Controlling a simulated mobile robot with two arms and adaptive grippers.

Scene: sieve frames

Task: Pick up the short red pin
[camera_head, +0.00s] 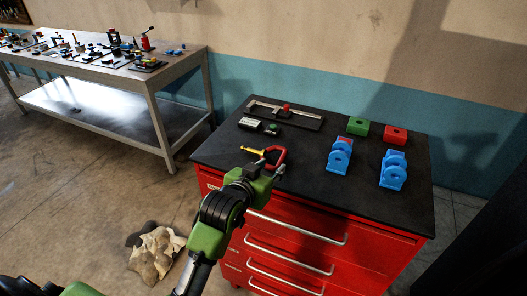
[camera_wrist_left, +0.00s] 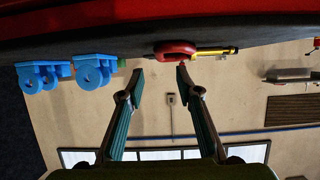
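A pin with a red loop handle (camera_head: 276,158) and a yellow shaft (camera_head: 252,150) lies on the black top of the red cabinet, near its front left. It is the likeliest match for the short red pin. In the left wrist view its red handle (camera_wrist_left: 175,48) shows just beyond the fingertips, with the yellow shaft (camera_wrist_left: 217,51) running right. My left gripper (camera_head: 266,170) is at the cabinet's front edge, close to the handle. In the left wrist view its fingers (camera_wrist_left: 160,70) are apart with nothing between them. My right gripper is not in view.
Two blue brackets (camera_head: 340,157) (camera_head: 393,170) stand right of the pin on the cabinet top (camera_head: 300,185). Behind them are a green block (camera_head: 358,126) and a red block (camera_head: 396,135). A long black tray (camera_head: 300,118) lies at the back. A cluttered workbench (camera_head: 175,72) stands left.

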